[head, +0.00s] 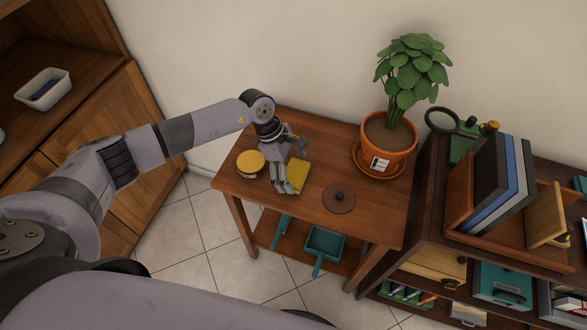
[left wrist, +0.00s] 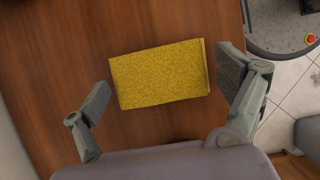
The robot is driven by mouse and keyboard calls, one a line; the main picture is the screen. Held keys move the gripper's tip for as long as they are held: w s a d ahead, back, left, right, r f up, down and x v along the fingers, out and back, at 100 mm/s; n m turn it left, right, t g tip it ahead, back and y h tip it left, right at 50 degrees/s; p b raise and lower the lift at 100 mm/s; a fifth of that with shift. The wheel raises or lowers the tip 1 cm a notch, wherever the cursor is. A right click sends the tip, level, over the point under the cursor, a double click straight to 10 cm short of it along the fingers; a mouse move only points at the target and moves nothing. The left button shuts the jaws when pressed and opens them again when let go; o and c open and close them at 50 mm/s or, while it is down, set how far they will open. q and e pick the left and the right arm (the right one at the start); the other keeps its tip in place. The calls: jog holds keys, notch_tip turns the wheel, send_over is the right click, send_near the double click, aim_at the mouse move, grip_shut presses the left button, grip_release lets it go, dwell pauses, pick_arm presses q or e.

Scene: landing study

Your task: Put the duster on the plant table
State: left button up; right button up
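The duster looks like a folded yellow cloth (head: 298,174). It lies flat on the wooden plant table (head: 325,226), towards its left part. In the left wrist view the duster (left wrist: 160,74) lies on bare brown wood, with a finger on either side and a gap to each. My left gripper (head: 287,165) is open and empty, close over the duster, and covers part of it in the head view. Its fingers also show in the left wrist view (left wrist: 165,84). My right gripper is not in view.
A potted plant (head: 388,137) stands on the table's back right. A yellow round tin (head: 250,163) is left of the gripper, and a brown disc with a knob (head: 339,198) is right. A teal dustpan (head: 324,243) lies on the lower shelf. A bookshelf (head: 436,205) adjoins at right.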

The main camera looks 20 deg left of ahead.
pick_arm(q)
jog(key=shift+o, duration=0.3)
jog(key=b+v, duration=0.1)
jog(key=v, duration=1.1)
jog(key=shift+r, duration=0.2)
